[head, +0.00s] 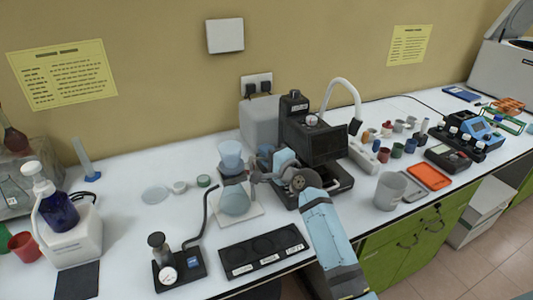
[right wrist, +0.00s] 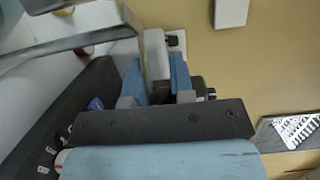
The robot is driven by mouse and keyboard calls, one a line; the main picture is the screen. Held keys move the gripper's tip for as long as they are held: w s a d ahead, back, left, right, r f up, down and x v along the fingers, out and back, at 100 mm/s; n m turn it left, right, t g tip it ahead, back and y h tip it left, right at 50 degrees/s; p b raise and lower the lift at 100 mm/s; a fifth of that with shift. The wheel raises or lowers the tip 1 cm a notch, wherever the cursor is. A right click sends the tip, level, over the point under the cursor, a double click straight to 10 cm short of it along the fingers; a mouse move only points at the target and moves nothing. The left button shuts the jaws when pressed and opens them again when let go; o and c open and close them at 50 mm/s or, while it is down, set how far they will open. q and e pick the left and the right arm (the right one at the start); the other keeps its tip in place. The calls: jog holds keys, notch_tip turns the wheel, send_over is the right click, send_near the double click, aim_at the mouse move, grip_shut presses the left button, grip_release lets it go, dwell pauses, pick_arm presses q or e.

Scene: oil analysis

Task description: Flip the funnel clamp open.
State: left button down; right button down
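The pale blue funnel (head: 230,160) stands upright on a rounded flask (head: 235,201), on a light base plate left of the black machine. A small dark and metallic part at the funnel's lower joint looks like the clamp (head: 241,177); its open or shut state is too small to tell. My right gripper (head: 259,176) is just right of this joint; contact cannot be told. In the right wrist view, its two blue fingers (right wrist: 158,82) stand apart with a gap between them. The funnel and clamp are not clearly seen there. My left gripper is not in view.
The black machine (head: 318,142) stands close to my right arm. A black tray with round wells (head: 262,250) and a gauge stand (head: 168,274) are in front of the flask. A grey beaker (head: 388,191) and orange tray (head: 428,176) lie right. Some counter left of the flask is clear.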

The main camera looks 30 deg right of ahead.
jog(key=shift+w+d+r+n+g+y+b, duration=0.1)
jog(key=shift+w+r+n+g+y+b, duration=0.2)
jog(key=shift+n+y+b, duration=0.45)
jog(key=shift+w+d+r+n+g+y+b, duration=0.1)
jog(key=shift+w+r+n+g+y+b, duration=0.25)
jog(key=shift+y+b, duration=0.7)
jog(key=c, duration=1.2)
grip_release()
jog(key=shift+s+f, duration=0.1)
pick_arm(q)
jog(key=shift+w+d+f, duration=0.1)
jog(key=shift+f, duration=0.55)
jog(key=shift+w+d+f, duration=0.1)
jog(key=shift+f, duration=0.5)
pick_arm(e)
jog(key=shift+o, duration=0.3)
jog(key=shift+f, duration=0.1)
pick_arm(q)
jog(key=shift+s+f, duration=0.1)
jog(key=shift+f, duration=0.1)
pick_arm(e)
jog(key=shift+s+a+f, duration=0.1)
jog(key=shift+f, duration=0.05)
pick_arm(q)
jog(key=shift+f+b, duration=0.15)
jog(key=shift+b, duration=0.3)
pick_arm(e)
jog(key=v, duration=1.4)
jog(key=shift+f, duration=0.15)
